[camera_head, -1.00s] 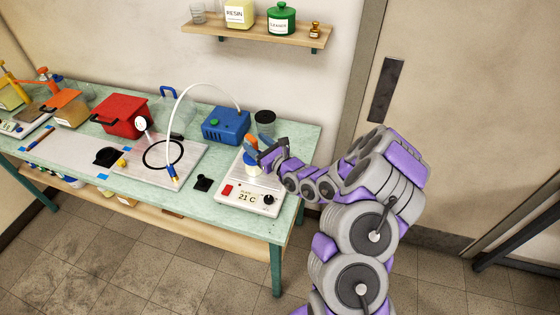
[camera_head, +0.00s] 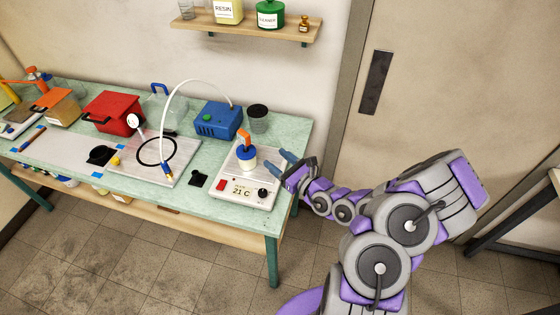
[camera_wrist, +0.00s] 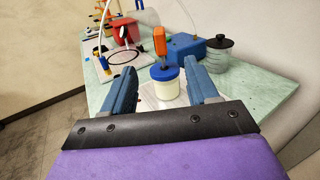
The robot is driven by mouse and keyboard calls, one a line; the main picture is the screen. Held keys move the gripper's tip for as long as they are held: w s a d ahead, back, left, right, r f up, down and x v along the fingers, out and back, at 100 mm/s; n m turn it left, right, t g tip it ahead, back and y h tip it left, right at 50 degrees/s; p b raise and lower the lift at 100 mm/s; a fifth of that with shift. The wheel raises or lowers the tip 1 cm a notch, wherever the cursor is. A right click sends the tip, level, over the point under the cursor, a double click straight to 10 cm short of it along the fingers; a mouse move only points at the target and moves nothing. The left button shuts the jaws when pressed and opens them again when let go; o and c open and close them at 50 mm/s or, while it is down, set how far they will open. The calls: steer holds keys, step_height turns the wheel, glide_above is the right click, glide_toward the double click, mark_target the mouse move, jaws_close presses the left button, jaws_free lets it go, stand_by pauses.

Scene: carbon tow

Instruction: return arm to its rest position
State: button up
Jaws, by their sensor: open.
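My gripper (camera_head: 287,166) is open and empty, just off the right end of the workbench, to the right of the hot plate. In the wrist view its two blue fingers (camera_wrist: 162,92) stand apart with a jar between them in the picture. That jar (camera_head: 246,159) is cream with a blue lid and an orange handle sticking up; it stands on the white hot plate (camera_head: 238,188), whose display reads 21 C. The jar also shows in the wrist view (camera_wrist: 167,88).
The green workbench (camera_head: 226,212) holds a blue pump (camera_head: 219,121), a dark-lidded jar (camera_head: 258,119), a red box (camera_head: 112,112) and a plate with a black ring (camera_head: 140,172). A wall shelf (camera_head: 245,27) is above. A door (camera_head: 425,100) stands behind my arm. Floor in front is clear.

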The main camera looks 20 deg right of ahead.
steer(key=shift+s+d, duration=0.1)
steer(key=shift+s, duration=0.15)
stand_by(0.4)
steer(key=s+a+r+n+g+y, duration=0.55)
steer(key=a+r+n, duration=0.2)
steer(key=a, duration=0.25)
steer(key=s+a+r+n+g+y, duration=0.5)
steer(key=s+a+r+n+g, duration=0.15)
steer(key=a+n, duration=0.3)
steer(key=s+a+f+n+g+h+b, duration=0.1)
steer(key=s+n+g+h, duration=0.4)
steer(key=s, duration=0.4)
steer(key=s+a+f+n+g+h, duration=0.1)
steer(key=s+n+g+h, duration=0.25)
steer(key=s+n, duration=0.45)
steer(key=s+d+t+h, duration=0.1)
steer(key=s+d+h, duration=0.2)
steer(key=d, duration=0.4)
steer(key=s+d+r+t+h, duration=0.1)
steer(key=s+d+h, duration=0.3)
steer(key=d+h, duration=0.2)
steer(key=shift+s+d+r+n+b, duration=0.2)
steer(key=shift+s+d+n+b, duration=0.15)
steer(key=shift+d, duration=0.3)
